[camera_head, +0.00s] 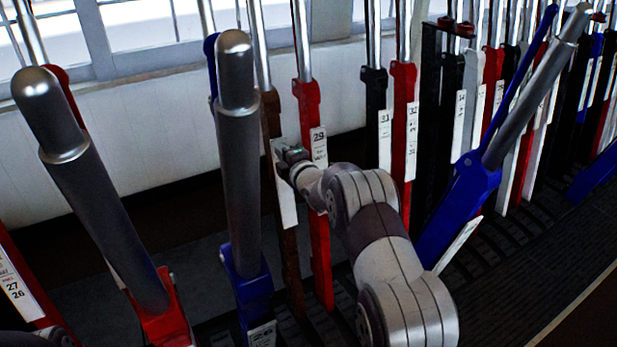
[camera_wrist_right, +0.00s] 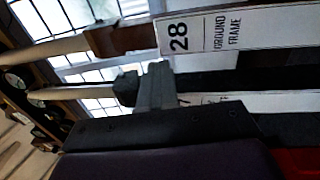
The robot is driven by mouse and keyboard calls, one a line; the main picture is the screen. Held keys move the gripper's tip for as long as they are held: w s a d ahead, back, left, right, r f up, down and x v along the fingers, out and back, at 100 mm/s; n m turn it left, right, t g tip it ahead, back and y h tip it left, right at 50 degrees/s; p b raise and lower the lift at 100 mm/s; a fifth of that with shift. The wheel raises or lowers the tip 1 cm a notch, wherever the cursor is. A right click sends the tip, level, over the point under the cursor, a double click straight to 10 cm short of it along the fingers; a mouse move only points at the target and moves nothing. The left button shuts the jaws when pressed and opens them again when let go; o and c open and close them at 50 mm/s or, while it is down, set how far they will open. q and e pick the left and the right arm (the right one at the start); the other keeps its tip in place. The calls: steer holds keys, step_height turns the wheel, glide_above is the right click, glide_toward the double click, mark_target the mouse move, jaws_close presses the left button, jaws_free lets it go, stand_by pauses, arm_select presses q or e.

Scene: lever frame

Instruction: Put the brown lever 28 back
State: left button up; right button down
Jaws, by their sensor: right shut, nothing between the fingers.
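The brown lever 28 (camera_head: 272,125) stands behind the near grey-handled blue lever, upright in line with the red lever 29 (camera_head: 318,135). Its white plate (camera_head: 285,190) hangs below my gripper. In the right wrist view the plate reading 28 (camera_wrist_right: 225,35) and a brown part of the lever (camera_wrist_right: 120,40) lie just beyond the fingers. My right gripper (camera_head: 288,156) is shut and empty, beside lever 28 between it and lever 29; the fingers also show in the wrist view (camera_wrist_right: 157,85). I cannot tell whether they touch the lever.
A blue lever (camera_head: 240,170) and a red lever (camera_head: 110,220) with grey handles lean toward me on the left. Another blue lever (camera_head: 480,170) leans out to the right of my arm. Several upright levers stand close together at the back right.

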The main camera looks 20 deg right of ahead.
steer(key=s+d+r+p, duration=0.1)
steer(key=s, duration=0.9)
steer(key=shift+r, duration=0.15)
steer(key=shift+s+d, duration=0.1)
